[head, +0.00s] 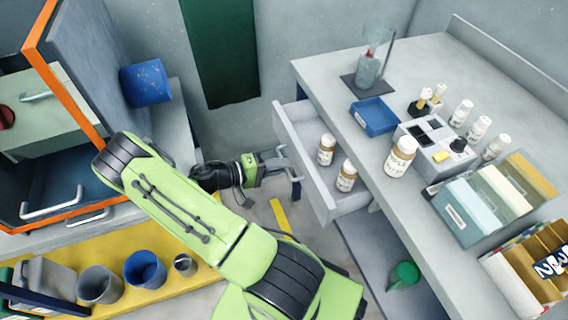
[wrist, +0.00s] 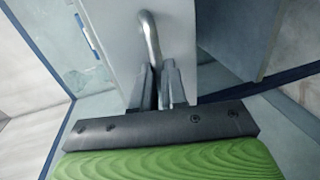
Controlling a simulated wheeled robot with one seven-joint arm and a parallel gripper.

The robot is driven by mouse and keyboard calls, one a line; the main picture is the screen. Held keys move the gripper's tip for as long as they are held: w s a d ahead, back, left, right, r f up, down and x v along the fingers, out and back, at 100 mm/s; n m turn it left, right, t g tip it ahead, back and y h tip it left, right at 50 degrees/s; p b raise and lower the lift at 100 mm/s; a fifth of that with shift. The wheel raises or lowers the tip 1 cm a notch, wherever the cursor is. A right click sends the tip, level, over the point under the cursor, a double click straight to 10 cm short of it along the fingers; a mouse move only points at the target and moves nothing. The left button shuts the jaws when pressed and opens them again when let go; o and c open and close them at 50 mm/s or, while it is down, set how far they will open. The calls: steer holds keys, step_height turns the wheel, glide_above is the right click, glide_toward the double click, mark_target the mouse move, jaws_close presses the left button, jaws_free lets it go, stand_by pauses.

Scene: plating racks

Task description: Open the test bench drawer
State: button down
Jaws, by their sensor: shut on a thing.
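The test bench drawer (head: 352,203) is light grey and stands pulled out from under the bench top, with its inside showing. In the wrist view the two fingers (wrist: 161,88) close around the lower part of the bent handle (wrist: 150,38), against the pale drawer front (wrist: 115,45).
A green cup (head: 404,275) lies on the shelf below. An orange-edged cabinet (head: 66,75) and a yellow shelf with cups (head: 145,270) are at left.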

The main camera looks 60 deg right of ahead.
steer(key=c, duration=1.2)
jaws_free()
steer(key=shift+o, duration=0.2)
steer(key=p+v, duration=0.1)
steer(key=v, duration=0.6)
steer(key=shift+w+a, duration=0.15)
steer(key=shift+w, duration=0.05)
